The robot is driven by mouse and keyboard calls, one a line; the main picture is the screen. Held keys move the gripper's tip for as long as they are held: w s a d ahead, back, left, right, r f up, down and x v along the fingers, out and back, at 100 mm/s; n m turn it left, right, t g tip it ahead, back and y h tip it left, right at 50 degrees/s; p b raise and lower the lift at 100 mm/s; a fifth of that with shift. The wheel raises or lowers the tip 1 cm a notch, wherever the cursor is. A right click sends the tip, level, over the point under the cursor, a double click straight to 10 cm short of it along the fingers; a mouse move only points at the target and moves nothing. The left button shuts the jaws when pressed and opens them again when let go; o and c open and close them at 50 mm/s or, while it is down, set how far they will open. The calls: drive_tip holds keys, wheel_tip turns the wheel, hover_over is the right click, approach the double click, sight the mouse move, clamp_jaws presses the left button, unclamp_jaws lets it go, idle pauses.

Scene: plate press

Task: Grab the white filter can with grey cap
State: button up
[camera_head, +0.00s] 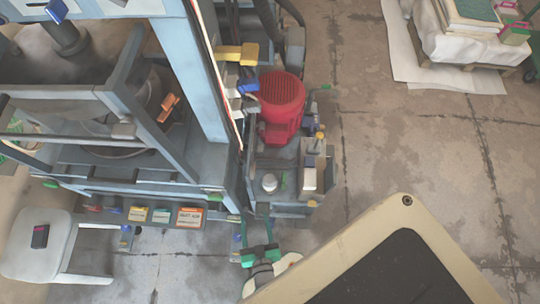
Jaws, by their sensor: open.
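The white filter can (269,184) with its grey cap stands upright on the low grey unit beside the press, in front of the red motor. It looks small from above. My gripper (257,234), with green parts at its base, is at the front edge of this unit, below the can in the picture. Its two fingers point towards the unit and are apart, with nothing seen between them. The can lies beyond the fingertips, clear of them.
A red motor (282,107) stands behind the can, and a pale upright block (310,168) is to its right. The blue press frame (209,75) rises close on the left. A white chair (40,243) stands at lower left.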

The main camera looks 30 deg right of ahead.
sight(269, 188)
drive_tip(key=w+d+f+m+h, duration=0.1)
drive_tip(key=d+f, duration=0.1)
drive_tip(key=f, duration=0.2)
drive_tip(key=w+d+f+g, duration=0.1)
drive_tip(key=w+d+f, duration=0.1)
drive_tip(key=d+f, duration=0.1)
drive_tip(key=w+d+f+m+g+h, duration=0.1)
drive_tip(key=d+f, duration=0.1)
drive_tip(key=f, duration=0.3)
drive_tip(key=shift+w+d+f+m+h, duration=0.2)
drive_tip(key=shift+d+f+m+h, duration=0.1)
drive_tip(key=shift+d, duration=0.1)
drive_tip(key=x, duration=0.5)
drive_tip(key=shift+d+f, duration=0.2)
drive_tip(key=shift+f, duration=0.1)
drive_tip(key=shift+x, duration=3)
drive_tip(key=shift+d, duration=0.15)
drive_tip(key=shift+r, duration=0.1)
drive_tip(key=c, duration=0.9)
